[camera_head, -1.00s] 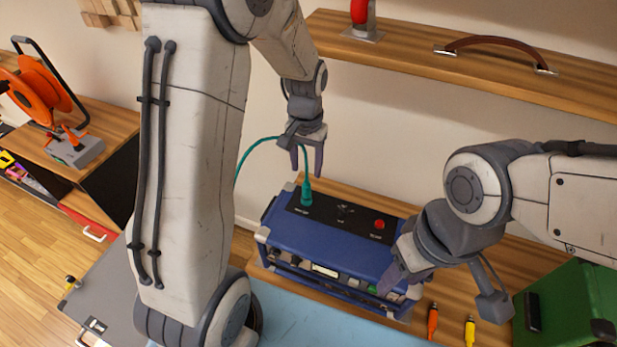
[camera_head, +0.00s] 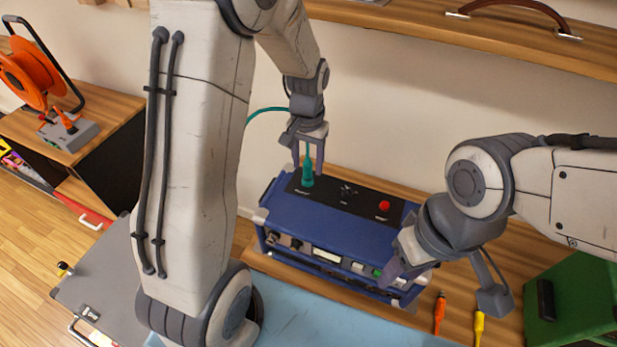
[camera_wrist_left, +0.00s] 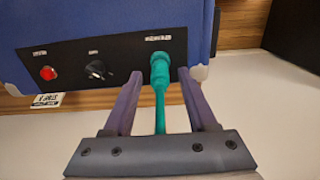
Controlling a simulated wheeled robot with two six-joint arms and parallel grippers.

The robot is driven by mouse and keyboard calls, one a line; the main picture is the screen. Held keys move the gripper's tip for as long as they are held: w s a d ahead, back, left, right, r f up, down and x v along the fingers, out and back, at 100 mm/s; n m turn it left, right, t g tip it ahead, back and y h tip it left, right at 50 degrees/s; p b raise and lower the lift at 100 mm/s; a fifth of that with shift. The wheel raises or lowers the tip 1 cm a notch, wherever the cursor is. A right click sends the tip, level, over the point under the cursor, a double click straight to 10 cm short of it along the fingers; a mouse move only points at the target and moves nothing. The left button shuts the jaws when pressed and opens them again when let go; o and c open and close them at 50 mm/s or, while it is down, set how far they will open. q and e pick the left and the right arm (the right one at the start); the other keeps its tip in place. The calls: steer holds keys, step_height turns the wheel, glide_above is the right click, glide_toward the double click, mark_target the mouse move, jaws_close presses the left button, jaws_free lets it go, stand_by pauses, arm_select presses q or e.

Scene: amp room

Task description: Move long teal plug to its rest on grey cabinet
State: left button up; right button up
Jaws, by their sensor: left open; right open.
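The long teal plug (camera_head: 307,176) stands upright in the black top panel of the blue amp (camera_head: 330,221), its teal cable rising from it. My left gripper (camera_head: 308,168) is open above the amp, with its fingers on either side of the plug and cable. The left wrist view shows the plug (camera_wrist_left: 160,70) between the two spread fingers (camera_wrist_left: 158,85), with a gap on each side. My right gripper (camera_head: 391,272) is open at the amp's front right corner and holds nothing. A grey cabinet top (camera_head: 100,268) shows at the lower left, partly hidden by my left arm.
A red button (camera_head: 384,205) and a black knob (camera_head: 347,192) share the amp's panel. Orange (camera_head: 439,313) and yellow (camera_head: 479,326) plugs lie right of the amp, near a green box (camera_head: 570,305). A shelf (camera_head: 400,24) runs above. A blue surface (camera_head: 310,320) in front looks clear.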

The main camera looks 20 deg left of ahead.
arm_select(q)
steer(key=shift+f+b, duration=0.5)
steer(key=shift+f, duration=0.75)
steer(key=shift+p, duration=0.35)
jaws_close()
steer(key=shift+r, duration=0.2)
stand_by(1.5)
steer(key=shift+r+p, duration=2.65)
steer(key=shift+r, duration=0.2)
